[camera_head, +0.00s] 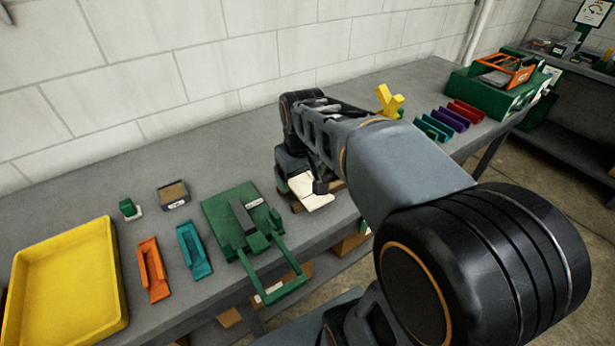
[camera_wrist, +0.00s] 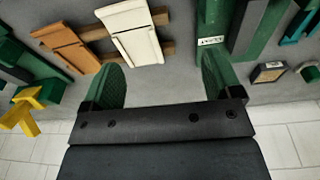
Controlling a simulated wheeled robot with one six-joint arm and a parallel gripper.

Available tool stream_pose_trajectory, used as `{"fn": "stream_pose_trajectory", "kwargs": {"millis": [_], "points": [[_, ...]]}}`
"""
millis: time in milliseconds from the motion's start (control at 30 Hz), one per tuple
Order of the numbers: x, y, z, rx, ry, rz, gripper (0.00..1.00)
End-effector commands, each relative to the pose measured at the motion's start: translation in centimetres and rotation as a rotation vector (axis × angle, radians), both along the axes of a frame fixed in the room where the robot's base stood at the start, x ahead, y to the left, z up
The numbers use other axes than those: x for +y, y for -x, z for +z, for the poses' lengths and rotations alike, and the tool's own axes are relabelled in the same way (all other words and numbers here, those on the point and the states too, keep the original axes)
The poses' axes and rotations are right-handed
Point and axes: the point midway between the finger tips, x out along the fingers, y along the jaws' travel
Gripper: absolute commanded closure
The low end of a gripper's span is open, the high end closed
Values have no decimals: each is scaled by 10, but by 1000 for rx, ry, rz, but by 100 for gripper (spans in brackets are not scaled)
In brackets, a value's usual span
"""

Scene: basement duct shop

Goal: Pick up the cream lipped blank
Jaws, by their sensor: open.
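The cream lipped blank (camera_wrist: 133,34) lies on wooden rails at the top of the wrist view, beside an orange blank (camera_wrist: 68,47). In the head view the cream blank (camera_head: 312,193) shows just below my wrist, partly covered by it. My gripper (camera_wrist: 163,72) is open, its two green fingers spread wide with nothing between their tips. In the wrist view the cream blank is beyond the fingertips, nearer the left finger, and apart from both. In the head view my arm hides most of the gripper and the orange blank.
A green bending tool (camera_head: 222,212) with a long handle stands left of the cream blank. Further left are teal (camera_head: 193,250) and orange (camera_head: 152,270) pieces and a yellow tray (camera_head: 116,270). A yellow piece (camera_head: 390,100) and coloured channels (camera_head: 453,120) lie to the right.

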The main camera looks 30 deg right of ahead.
Motion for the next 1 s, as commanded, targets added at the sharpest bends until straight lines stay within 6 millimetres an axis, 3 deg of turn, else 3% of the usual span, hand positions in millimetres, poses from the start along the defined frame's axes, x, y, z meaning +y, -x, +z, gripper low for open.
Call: {"fn": "stream_pose_trajectory", "kwargs": {"millis": [100, 333, 700, 1000], "points": [[-26, -29, 11, 66, -2, 9, 4], [-56, -55, 9, 135, -12, 29, 0], [-58, -58, -51, 145, -14, 37, 0], [-57, -58, -72, 142, -13, 38, 0]]}}
